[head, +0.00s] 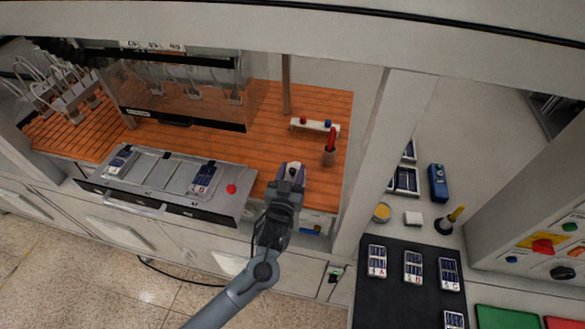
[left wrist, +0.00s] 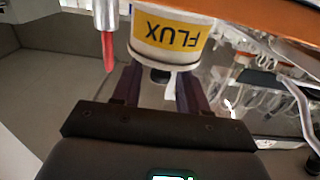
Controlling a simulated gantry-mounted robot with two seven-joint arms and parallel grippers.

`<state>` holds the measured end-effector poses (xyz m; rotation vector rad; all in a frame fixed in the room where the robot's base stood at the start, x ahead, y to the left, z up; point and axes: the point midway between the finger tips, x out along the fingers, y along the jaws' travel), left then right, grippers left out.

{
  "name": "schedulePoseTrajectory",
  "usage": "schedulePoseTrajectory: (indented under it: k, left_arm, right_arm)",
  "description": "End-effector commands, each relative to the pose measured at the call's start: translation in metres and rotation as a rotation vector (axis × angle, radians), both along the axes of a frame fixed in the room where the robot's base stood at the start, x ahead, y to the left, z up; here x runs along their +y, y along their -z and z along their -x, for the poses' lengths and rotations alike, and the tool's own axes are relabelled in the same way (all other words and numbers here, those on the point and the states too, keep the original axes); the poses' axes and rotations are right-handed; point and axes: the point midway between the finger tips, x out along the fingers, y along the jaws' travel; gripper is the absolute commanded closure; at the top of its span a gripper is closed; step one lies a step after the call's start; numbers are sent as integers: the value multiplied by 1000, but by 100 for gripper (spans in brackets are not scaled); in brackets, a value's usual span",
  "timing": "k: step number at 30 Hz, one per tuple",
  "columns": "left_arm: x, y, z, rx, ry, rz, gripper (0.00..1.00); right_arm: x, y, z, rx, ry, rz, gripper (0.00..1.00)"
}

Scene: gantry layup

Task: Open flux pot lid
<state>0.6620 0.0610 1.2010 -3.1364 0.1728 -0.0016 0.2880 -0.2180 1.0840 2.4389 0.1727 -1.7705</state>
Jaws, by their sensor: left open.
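The flux pot (left wrist: 168,38) is white with a yellow FLUX label that appears upside down in the left wrist view. Its pale lid (left wrist: 165,65) has a small dark knob (left wrist: 160,76). My left gripper (left wrist: 157,84) is open, with one finger on each side of the knob. I cannot tell whether the fingers touch the lid. In the head view the left gripper (head: 291,172) is over the front of the wooden bench, and it mostly hides the pot. My right gripper is not in view.
A red-handled brush (head: 331,138) stands in a holder just right of the gripper. A small white rack (head: 315,126) sits behind. A grey fixture (head: 170,182) with a red button is to the left. A pale post (head: 385,150) rises at the right.

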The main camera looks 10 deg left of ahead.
Motion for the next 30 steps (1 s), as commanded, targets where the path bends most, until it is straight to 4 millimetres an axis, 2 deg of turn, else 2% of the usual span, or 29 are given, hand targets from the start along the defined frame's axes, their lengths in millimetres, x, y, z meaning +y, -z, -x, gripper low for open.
schedulePoseTrajectory:
  k: [4,13,22,30]
  left_arm:
    - [-1,0,-7,1,1,0,57]
    - [-1,0,-9,1,1,1,57]
    - [-1,0,-9,1,1,0,100]
    - [-1,0,-9,1,0,0,100]
  right_arm:
    - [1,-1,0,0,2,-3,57]
    - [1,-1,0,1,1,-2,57]
    - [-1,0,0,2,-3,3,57]
    - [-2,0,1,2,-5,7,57]
